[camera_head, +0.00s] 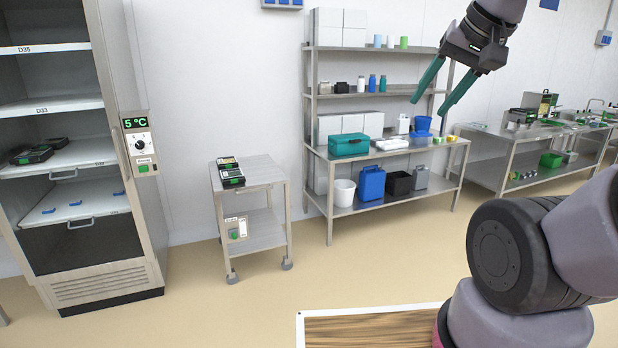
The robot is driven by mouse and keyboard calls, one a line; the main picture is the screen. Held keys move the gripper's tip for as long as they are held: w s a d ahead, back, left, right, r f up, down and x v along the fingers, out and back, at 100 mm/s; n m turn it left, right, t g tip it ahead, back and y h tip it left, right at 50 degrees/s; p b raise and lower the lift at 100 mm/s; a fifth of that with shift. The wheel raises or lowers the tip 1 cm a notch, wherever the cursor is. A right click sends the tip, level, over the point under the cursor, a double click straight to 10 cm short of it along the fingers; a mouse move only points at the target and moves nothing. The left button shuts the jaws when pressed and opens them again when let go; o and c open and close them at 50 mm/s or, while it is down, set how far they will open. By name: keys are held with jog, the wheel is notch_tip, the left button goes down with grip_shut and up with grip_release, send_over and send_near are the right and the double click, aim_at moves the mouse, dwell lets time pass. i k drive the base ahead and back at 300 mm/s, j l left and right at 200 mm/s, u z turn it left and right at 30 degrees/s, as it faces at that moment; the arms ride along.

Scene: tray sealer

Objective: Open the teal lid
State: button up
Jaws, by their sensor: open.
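A teal box (349,145) with a closed top sits on the worktop of the metal shelf bench in the middle. Its top is the only large teal, lid-like surface that I can make out. My gripper (427,108) is at the upper right with its two teal fingers spread and nothing between them. It hangs in the air, to the right of the teal box and above it in the picture, apart from it. A small silver machine (522,115) with green parts stands on the far right bench, too small to tell its details.
The shelf bench (395,157) also holds a blue container (422,126), with a blue jerrycan (371,185) and white bucket (344,192) below. A trolley (262,175) carries dark trays (231,178). An open cabinet (130,50) stands left. The floor between is clear.

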aim_at(357, 137)
jog(key=i+j, duration=0.1)
jog(key=i, duration=3.45)
jog(key=l+z, duration=0.05)
jog(key=l, duration=0.05)
